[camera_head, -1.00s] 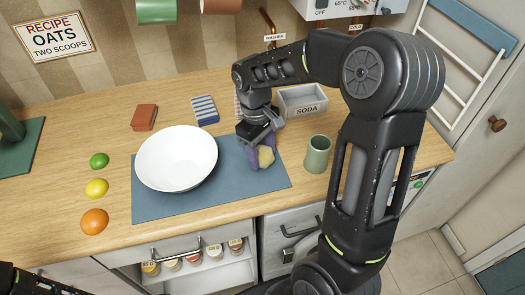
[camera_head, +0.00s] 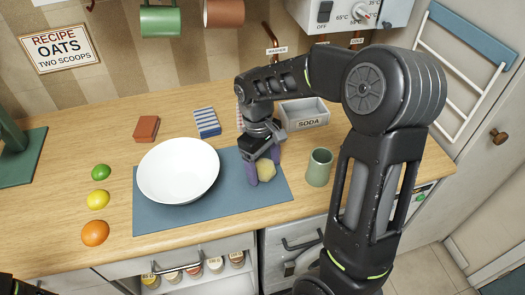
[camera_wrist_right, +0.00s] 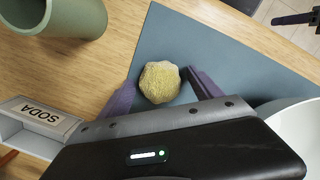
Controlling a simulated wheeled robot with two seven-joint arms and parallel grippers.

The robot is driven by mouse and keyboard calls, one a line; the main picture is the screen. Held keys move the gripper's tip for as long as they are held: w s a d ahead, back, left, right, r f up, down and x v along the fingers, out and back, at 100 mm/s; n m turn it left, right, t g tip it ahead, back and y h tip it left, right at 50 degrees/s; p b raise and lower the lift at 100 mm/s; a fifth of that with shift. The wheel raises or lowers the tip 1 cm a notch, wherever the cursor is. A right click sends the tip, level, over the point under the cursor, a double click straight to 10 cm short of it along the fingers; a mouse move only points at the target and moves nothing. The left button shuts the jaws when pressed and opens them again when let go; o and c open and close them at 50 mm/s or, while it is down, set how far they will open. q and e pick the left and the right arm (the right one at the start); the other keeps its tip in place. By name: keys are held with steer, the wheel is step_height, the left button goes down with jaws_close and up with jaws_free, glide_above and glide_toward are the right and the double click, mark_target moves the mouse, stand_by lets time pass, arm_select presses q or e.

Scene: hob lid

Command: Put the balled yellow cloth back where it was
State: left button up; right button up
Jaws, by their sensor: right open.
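The balled yellow cloth (camera_head: 266,170) is a small, rough, pale yellow lump at the right part of the blue mat (camera_head: 225,207), right of the white bowl. My right gripper (camera_head: 262,168) points down over it with purple fingers open. In the right wrist view the cloth (camera_wrist_right: 160,82) sits between the two fingers (camera_wrist_right: 160,90), with a narrow gap on each side. Of my left arm, only a dark bit shows at the bottom left of the head view. A dark part at the wrist view's top right may be its gripper; its jaws are unclear.
The white bowl (camera_head: 178,170) is on the mat. A green cup (camera_head: 319,167) stands right of the cloth, and the SODA tray (camera_head: 304,113) is behind. A red sponge (camera_head: 146,128), striped cloth (camera_head: 207,122) and several fruits lie left and back. Bare counter shows between them.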

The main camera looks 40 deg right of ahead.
mark_target(260, 161)
step_height(260, 161, up, 12)
steer(key=w, duration=0.1)
steer(key=shift+w+a, duration=0.2)
steer(key=shift+a, duration=0.05)
steer(key=shift+f, duration=0.1)
stand_by(1.6)
